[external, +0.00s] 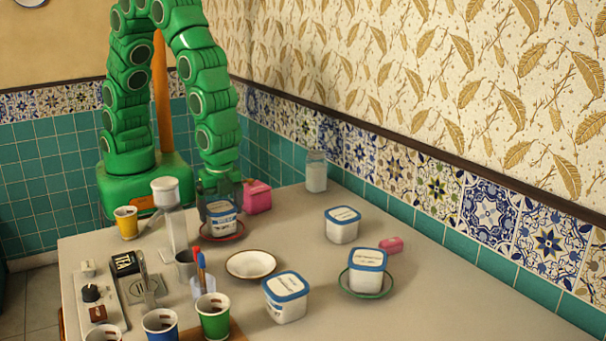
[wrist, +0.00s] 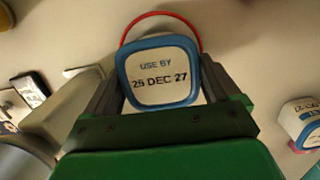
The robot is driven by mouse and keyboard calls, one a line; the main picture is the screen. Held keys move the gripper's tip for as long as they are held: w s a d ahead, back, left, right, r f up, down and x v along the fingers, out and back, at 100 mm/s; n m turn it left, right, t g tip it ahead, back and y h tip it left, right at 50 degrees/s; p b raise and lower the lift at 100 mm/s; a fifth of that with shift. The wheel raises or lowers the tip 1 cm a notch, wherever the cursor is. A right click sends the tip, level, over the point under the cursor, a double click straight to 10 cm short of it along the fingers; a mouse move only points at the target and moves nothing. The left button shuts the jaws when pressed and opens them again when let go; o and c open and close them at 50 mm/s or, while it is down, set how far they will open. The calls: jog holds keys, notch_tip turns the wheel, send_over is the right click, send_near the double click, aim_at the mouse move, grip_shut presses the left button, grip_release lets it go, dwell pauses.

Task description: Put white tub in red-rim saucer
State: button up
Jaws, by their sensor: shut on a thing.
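A white tub with a blue-edged lid (external: 221,217) is between the fingers of my gripper (external: 220,198), at the far left of the table. In the wrist view, my gripper (wrist: 160,95) is shut on this tub (wrist: 160,75), and its lid reads "USE BY 25 DEC 27". The red-rim saucer (external: 238,234) is directly under the tub; its red rim also shows in the wrist view (wrist: 163,13), curving around the tub's far side. The tub looks upright. I cannot tell whether its base touches the saucer.
Similar tubs stand at the right (external: 342,226), in front (external: 286,303) and on a green-rim saucer (external: 349,288). A brown-rim saucer (external: 251,264) is empty. A pink box (external: 257,198) and a white dispenser (external: 172,225) stand close to my gripper. Several cups line the front left.

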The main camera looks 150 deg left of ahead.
jog(key=shift+f, duration=0.2)
jog(key=o, duration=1.1)
jog(key=shift+c, duration=0.2)
notch_tip(320, 180, up, 11)
jog(key=w, duration=0.2)
jog(key=s+d+r, duration=0.9)
jog(key=s, duration=0.4)
jog(key=s+d+r, duration=0.1)
jog(key=s+d, duration=0.2)
jog(key=s, duration=0.5)
jog(key=s+d, duration=0.3)
jog(key=s, duration=0.5)
jog(key=shift+s+r, duration=0.35)
jog(key=shift+d, duration=0.1)
